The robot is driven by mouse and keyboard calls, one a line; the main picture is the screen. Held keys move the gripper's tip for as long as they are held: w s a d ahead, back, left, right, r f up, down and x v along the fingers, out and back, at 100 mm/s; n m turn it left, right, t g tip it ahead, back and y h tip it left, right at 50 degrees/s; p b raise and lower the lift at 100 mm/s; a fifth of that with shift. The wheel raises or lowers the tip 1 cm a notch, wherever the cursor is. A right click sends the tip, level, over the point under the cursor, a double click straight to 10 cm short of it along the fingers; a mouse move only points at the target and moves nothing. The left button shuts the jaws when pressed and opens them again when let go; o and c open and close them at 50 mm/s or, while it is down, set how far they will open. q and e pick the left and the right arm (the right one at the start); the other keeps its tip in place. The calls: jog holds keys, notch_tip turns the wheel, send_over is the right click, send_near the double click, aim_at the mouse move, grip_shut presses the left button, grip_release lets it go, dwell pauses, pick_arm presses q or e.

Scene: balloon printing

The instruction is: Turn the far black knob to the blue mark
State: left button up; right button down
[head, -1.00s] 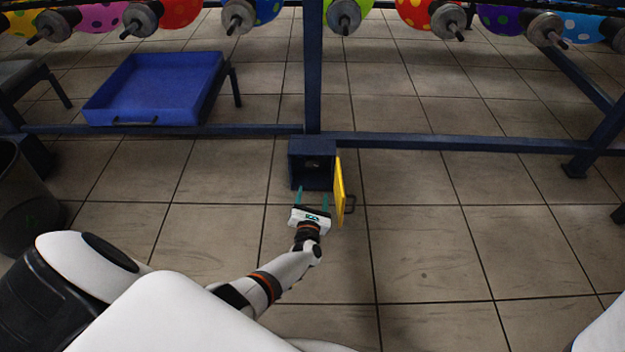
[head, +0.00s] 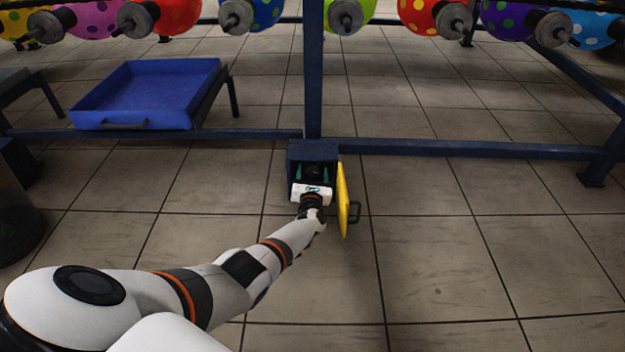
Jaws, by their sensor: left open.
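A dark blue control box (head: 297,151) is fixed low on the frame's post, with its yellow door (head: 343,200) swung open to the right. My left gripper (head: 313,174) is open, with its two teal fingers inside the box opening. A dark round shape, possibly the black knob (head: 313,169), lies between the fingers in shadow. I cannot tell whether the fingers touch it. The blue mark cannot be made out. My right gripper is out of view.
A blue tray (head: 125,123) on legs stands at the back left. A dark blue crossbar (head: 460,149) runs along both sides of the post. Several dotted balloons (head: 418,14) on rollers line the top. A dark bin (head: 14,225) stands at the left edge. The tiled floor at right is clear.

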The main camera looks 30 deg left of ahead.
pick_arm(q)
jog(key=shift+w+a, duration=0.2)
jog(key=shift+w, duration=0.05)
jog(key=c, duration=1)
jog(key=shift+m, duration=0.3)
